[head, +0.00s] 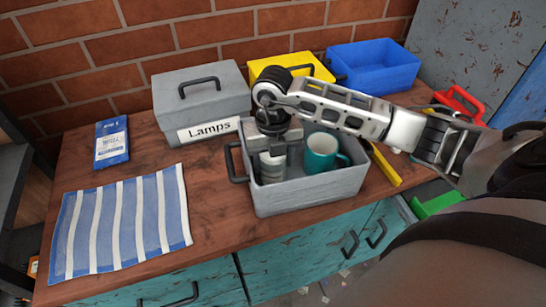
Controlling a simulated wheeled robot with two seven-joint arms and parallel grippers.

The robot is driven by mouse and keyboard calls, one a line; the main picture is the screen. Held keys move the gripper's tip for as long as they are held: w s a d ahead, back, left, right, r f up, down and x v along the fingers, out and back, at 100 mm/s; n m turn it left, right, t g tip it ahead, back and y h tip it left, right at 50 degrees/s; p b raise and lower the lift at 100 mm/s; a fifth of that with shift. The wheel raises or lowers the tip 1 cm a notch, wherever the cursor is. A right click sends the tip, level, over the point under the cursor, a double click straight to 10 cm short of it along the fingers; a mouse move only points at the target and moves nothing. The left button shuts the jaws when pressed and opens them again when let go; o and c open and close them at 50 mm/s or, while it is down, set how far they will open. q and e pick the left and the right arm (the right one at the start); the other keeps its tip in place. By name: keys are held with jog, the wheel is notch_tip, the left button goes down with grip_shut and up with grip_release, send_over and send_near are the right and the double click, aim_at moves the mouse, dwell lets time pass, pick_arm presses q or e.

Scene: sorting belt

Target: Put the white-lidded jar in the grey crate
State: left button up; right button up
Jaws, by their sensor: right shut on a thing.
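The open grey crate (315,197) stands near the front edge of the wooden worktop. My right gripper (272,157) points down inside the left part of the crate, shut on the white-lidded jar (272,171). The jar looks upright; its top is partly covered by the fingers. I cannot tell whether its base touches the crate floor. A teal mug (321,154) is in the crate to the right of the jar. My left gripper is not in view.
A lidded grey box marked Lamps (203,100), a yellow box (290,68) and an open blue bin (373,68) stand behind. A blue packet (112,143) and a striped cloth (120,222) lie left. A yellow item (384,167) lies right of the crate.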

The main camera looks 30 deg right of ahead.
jog(key=shift+f, duration=0.2)
jog(key=o, duration=0.8)
jog(key=shift+r, duration=0.1)
jog(key=shift+r, duration=0.3)
notch_tip(320, 180, up, 10)
jog(key=shift+r+b, duration=0.2)
jog(key=shift+b, duration=0.25)
jog(key=shift+r, duration=0.65)
